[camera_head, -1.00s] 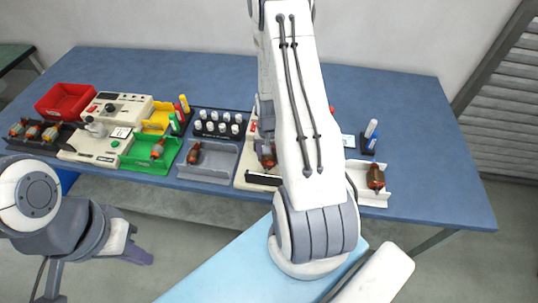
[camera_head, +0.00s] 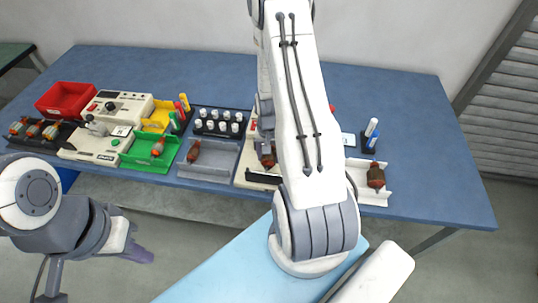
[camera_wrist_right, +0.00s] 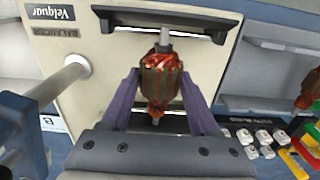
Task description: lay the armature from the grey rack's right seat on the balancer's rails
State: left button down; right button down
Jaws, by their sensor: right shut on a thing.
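The armature (camera_wrist_right: 160,82), with a red-brown wound core and a metal shaft, is between the purple fingers of my right gripper (camera_wrist_right: 160,98), which is shut on it. It is over the beige balancer (camera_wrist_right: 75,45), whose black rail part (camera_wrist_right: 180,17) lies by the shaft's far end. I cannot tell whether the shaft touches the rails. In the head view my right arm covers much of the balancer (camera_head: 243,172) and gripper; the armature (camera_head: 266,157) shows beside it. The grey rack (camera_head: 207,172) holds one armature at left; its right seat is empty. My left gripper (camera_head: 138,252) hangs before the table, fingers unclear.
Left of the rack are a green tray (camera_head: 137,163), a beige device (camera_head: 88,150), a dark holder with several armatures (camera_head: 62,137) and a red bin (camera_head: 66,97). A black block of white-capped bottles (camera_head: 218,133) stands behind the rack. A white tray (camera_head: 374,198) with an armature is at right.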

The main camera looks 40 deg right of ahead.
jog(key=shift+f, duration=0.4)
dwell(0.3)
jog(key=shift+c, duration=0.3)
grip_release()
jog(key=shift+r+b, duration=0.1)
jog(key=shift+b, duration=0.2)
notch_tip(320, 180, up, 10)
jog(key=shift+r+b, duration=0.15)
jog(key=shift+b, duration=0.55)
